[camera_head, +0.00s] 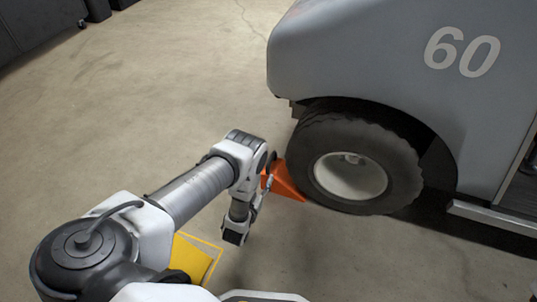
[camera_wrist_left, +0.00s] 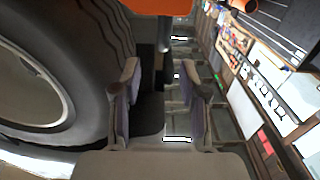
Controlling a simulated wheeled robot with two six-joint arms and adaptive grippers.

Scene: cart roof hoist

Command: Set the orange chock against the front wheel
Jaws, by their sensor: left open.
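The orange chock (camera_head: 286,184) sits on the floor at the left side of the cart's black front wheel (camera_head: 351,165). Its edge appears to meet the tyre, though I cannot tell if they touch. My left gripper (camera_head: 262,188) is beside the chock and partly hides it. In the left wrist view, the gripper's fingers (camera_wrist_left: 166,82) are apart with nothing between them. The chock (camera_wrist_left: 158,5) shows there only at the top edge, beyond the fingertips. The wheel (camera_wrist_left: 75,75) fills the left of that view. My right gripper is not in view.
The grey cart body (camera_head: 380,60) marked 60 overhangs the wheel, with a low side step (camera_head: 490,217) at the right. A yellow floor patch (camera_head: 190,258) lies partly behind my arm. Dark cabinets (camera_head: 40,30) stand at the back left. The floor left of the cart is clear.

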